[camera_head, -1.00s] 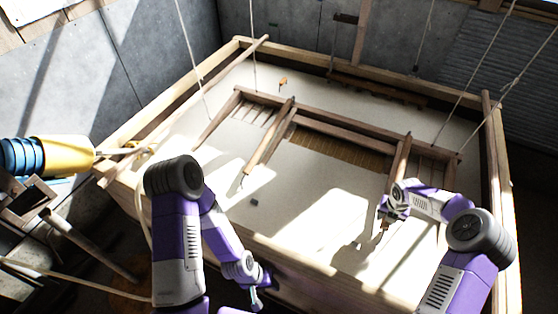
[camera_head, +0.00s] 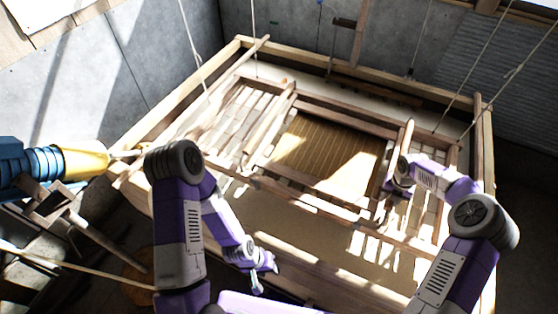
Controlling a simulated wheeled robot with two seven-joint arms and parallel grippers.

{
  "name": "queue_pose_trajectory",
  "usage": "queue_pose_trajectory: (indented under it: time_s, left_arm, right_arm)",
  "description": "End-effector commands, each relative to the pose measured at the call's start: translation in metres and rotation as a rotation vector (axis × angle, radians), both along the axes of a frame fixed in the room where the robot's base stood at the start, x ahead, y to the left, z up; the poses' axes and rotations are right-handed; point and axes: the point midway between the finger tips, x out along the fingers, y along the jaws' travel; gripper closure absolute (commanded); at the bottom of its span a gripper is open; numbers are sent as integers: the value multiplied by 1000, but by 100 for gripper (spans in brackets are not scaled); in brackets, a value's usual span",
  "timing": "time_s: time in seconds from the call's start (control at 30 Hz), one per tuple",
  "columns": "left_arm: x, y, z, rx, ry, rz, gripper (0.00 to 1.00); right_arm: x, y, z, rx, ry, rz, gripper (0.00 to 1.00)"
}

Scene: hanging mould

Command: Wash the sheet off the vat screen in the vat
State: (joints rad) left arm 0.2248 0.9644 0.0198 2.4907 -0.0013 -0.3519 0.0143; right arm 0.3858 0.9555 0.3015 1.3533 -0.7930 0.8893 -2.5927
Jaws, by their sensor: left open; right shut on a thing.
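The vat (camera_head: 135,195) is a large wooden box holding pale liquid (camera_head: 290,222). A wooden mould frame (camera_head: 310,202) with slats at its sides hangs by ropes over the liquid. Its front rail and slats show. The brown, ribbed vat screen (camera_head: 325,155) lies in the mould's middle, between two wooden handles. I cannot tell whether a thin sheet is on it. My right gripper (camera_head: 383,207) is shut at the lower end of the right handle (camera_head: 399,150). The left handle (camera_head: 270,125) is free. My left gripper (camera_head: 264,284) is open and empty near the vat's front edge.
Wooden beams (camera_head: 85,235) lie at the lower left. Several ropes (camera_head: 190,45) hang around the mould. Grey walls (camera_head: 290,40) stand close behind the vat.

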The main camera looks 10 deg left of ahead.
Motion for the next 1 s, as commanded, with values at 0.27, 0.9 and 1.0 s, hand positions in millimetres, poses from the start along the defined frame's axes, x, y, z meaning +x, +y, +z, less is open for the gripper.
queue_pose_trajectory:
  time_s: [0.27,0.9,1.0]
  left_arm:
    - [0,0,32,0,0,0,57]
    - [0,0,51,0,0,0,57]
    - [0,0,51,0,0,0,57]
  right_arm:
    - [-1,0,43,7,26,0,100]
    - [-1,1,71,13,48,0,49]
    - [-1,0,71,12,47,0,34]
